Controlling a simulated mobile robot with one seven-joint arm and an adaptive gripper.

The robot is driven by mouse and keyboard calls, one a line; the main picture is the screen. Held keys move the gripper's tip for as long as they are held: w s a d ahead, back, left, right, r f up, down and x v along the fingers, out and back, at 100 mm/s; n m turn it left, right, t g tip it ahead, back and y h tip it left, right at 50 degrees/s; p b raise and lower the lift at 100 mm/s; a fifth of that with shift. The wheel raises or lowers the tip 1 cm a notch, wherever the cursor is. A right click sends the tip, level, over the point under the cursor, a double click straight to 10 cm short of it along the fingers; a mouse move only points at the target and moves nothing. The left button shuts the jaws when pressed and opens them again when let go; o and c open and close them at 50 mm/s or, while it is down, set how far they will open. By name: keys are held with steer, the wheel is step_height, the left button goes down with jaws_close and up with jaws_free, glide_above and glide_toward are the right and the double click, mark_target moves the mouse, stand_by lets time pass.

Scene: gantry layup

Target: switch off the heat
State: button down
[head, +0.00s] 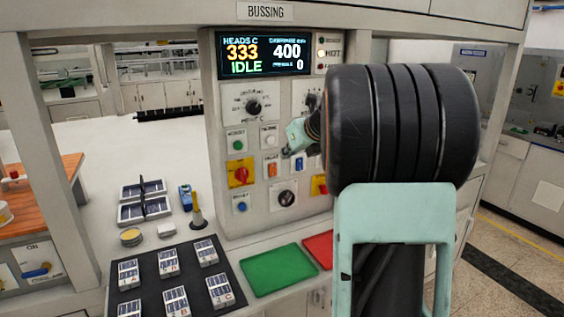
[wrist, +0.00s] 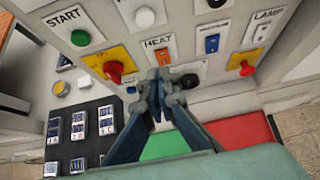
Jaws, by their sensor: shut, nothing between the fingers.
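The heat switch (wrist: 162,57) is a small orange rocker under a HEAT label in the wrist view. It also shows orange on the control panel in the head view (head: 272,170). Its rocker position is too small to tell. My gripper (wrist: 160,76) is shut and empty, its tips just below the heat switch in the wrist view; I cannot tell if they touch the panel. In the head view my gripper (head: 287,153) is in front of the panel, right of and above the switch. The display (head: 263,53) reads 333, 400 and IDLE; the HOT lamp (head: 321,53) is lit.
A red knob on a yellow plate (head: 240,174) is left of the heat switch. Green (head: 277,270) and red (head: 320,248) mats lie below the panel.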

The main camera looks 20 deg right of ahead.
steer(key=shift+w+r+v, duration=0.1)
steer(key=shift+r+v, duration=0.05)
steer(key=shift+v, duration=0.7)
steer(key=shift+w+r+v, duration=0.15)
steer(key=shift+v, duration=0.7)
